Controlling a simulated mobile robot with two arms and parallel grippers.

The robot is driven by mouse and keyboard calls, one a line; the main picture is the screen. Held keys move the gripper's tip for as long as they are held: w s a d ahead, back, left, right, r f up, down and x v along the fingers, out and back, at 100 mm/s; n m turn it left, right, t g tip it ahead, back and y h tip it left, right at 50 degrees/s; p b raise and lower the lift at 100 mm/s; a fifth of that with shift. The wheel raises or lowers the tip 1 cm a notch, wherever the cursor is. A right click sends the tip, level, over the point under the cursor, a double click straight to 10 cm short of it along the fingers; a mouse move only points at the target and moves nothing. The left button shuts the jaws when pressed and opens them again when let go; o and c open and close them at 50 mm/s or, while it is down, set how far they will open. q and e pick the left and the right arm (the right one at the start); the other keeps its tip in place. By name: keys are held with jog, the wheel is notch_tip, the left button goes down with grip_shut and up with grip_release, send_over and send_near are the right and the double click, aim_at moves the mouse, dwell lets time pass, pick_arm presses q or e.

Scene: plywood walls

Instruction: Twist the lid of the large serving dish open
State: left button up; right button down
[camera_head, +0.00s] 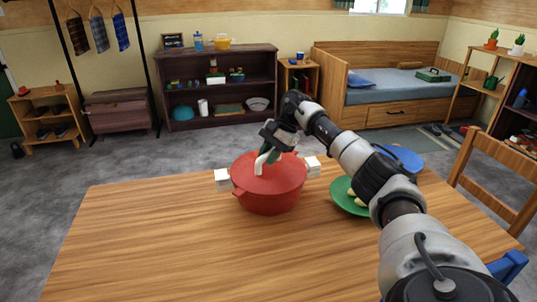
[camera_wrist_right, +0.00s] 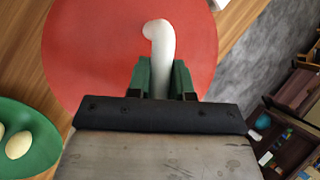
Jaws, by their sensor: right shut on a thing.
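The large serving dish (camera_head: 268,200) is a red round pot on the wooden table. Its red lid (camera_head: 288,176) lies on top and also fills much of the right wrist view (camera_wrist_right: 90,60). A white curved handle (camera_head: 259,165) rises from the lid; it also shows in the right wrist view (camera_wrist_right: 160,45). My right gripper (camera_head: 272,150) reaches down over the lid. Its green fingers (camera_wrist_right: 162,75) are shut on the handle, one on each side, with the hooked end sticking out beyond them. My left gripper is not in view.
White blocks (camera_head: 222,180) stand at both sides of the dish. A green plate (camera_head: 345,197) with pale egg-like items lies to its right, with a blue plate (camera_head: 403,157) behind. The table (camera_head: 150,245) is clear at the front and left. A wooden chair (camera_head: 490,190) stands at the right.

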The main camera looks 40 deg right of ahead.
jog(key=shift+n, duration=0.3)
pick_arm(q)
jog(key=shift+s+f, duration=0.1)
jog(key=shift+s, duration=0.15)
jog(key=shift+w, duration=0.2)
pick_arm(e)
jog(key=c, duration=1)
grip_release()
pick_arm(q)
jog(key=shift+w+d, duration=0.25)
pick_arm(e)
jog(key=shift+o, duration=0.4)
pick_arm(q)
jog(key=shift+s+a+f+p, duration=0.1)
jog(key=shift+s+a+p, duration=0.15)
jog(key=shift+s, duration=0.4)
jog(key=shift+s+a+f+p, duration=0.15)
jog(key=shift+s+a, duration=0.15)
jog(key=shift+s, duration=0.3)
pick_arm(e)
jog(key=v, duration=1)
jog(key=shift+d+r, duration=0.2)
jog(key=shift+r, duration=0.2)
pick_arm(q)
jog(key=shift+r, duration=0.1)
